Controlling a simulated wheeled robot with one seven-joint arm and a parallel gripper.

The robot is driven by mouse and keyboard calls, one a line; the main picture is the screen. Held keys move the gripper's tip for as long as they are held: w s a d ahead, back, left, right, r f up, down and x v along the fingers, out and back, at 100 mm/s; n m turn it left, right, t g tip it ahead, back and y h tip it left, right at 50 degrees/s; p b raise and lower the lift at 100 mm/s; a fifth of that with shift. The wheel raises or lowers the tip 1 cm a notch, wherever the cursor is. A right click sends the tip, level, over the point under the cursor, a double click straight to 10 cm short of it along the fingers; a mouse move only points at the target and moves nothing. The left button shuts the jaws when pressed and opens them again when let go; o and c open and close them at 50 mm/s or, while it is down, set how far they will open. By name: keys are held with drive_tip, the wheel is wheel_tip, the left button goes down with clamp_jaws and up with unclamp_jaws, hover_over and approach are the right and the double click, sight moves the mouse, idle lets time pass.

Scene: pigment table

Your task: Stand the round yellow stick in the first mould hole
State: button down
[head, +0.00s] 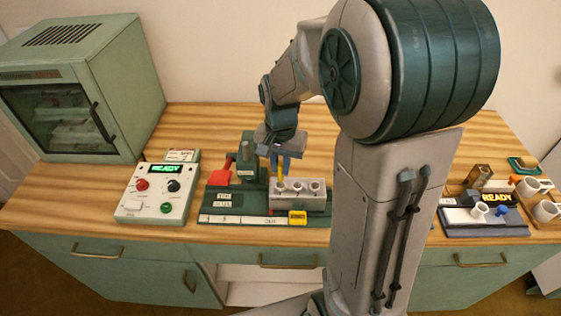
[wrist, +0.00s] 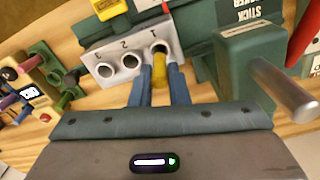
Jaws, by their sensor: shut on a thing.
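The round yellow stick (head: 281,175) is upright between the blue fingers of my gripper (head: 281,165), which is shut on it. The grey mould block (head: 300,204) has three holes in a row. The stick's lower end is at the leftmost hole in the head view. In the wrist view the stick (wrist: 162,72) shows between the fingers of my gripper (wrist: 162,78), at the hole beside the number 1 on the mould block (wrist: 105,47). I cannot tell whether its end is inside the hole or just above it.
A green press-like fixture (head: 248,155) with a red part (head: 219,178) stands just left of the mould. A control box (head: 158,192) reading READY is further left, near a green oven (head: 75,85). Cups (head: 546,211) and a second READY device (head: 490,220) are at right.

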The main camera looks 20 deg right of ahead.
sight(281, 176)
drive_tip(key=shift+f+b, duration=1.5)
drive_tip(key=shift+f, duration=0.7)
drive_tip(key=c, duration=1.3)
unclamp_jaws()
wheel_tip(281, 176, up, 14)
drive_tip(key=shift+f, duration=0.1)
drive_tip(key=shift+s, duration=0.1)
